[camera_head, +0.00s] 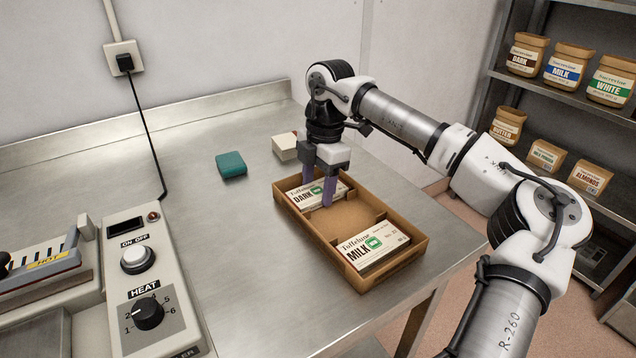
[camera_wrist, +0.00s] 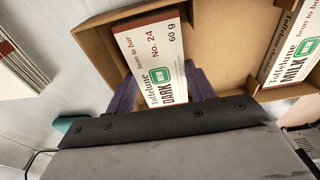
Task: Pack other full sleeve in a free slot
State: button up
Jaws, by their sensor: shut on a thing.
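A brown cardboard box (camera_head: 408,268) with compartments stands on the metal table. A white sleeve marked DARK (camera_head: 303,197) lies at its far end; in the wrist view this sleeve (camera_wrist: 150,45) sits between my purple fingers. My gripper (camera_head: 318,188) points down over that end and is shut on the DARK sleeve, partly hiding it. The sleeve appears inside the end compartment, but whether it touches the floor cannot be told. A white sleeve marked MILK (camera_head: 372,247) lies in the near-end compartment. The middle compartment (camera_head: 343,217) shows bare brown floor.
A teal block (camera_head: 231,164) and a small white stack (camera_head: 285,147) lie behind the box. A heat control unit (camera_head: 150,290) and a sealer-like device (camera_head: 45,270) stand at left. A shelf with jars (camera_head: 571,65) is at right. The table left of the box is clear.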

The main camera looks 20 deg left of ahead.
jog(key=o, duration=1)
jog(key=r, duration=0.4)
jog(key=w+r, duration=0.1)
jog(key=r, duration=0.4)
jog(key=d+r, duration=0.1)
jog(key=r, duration=0.3)
jog(key=shift+w+r, duration=0.15)
jog(key=shift+r, duration=0.2)
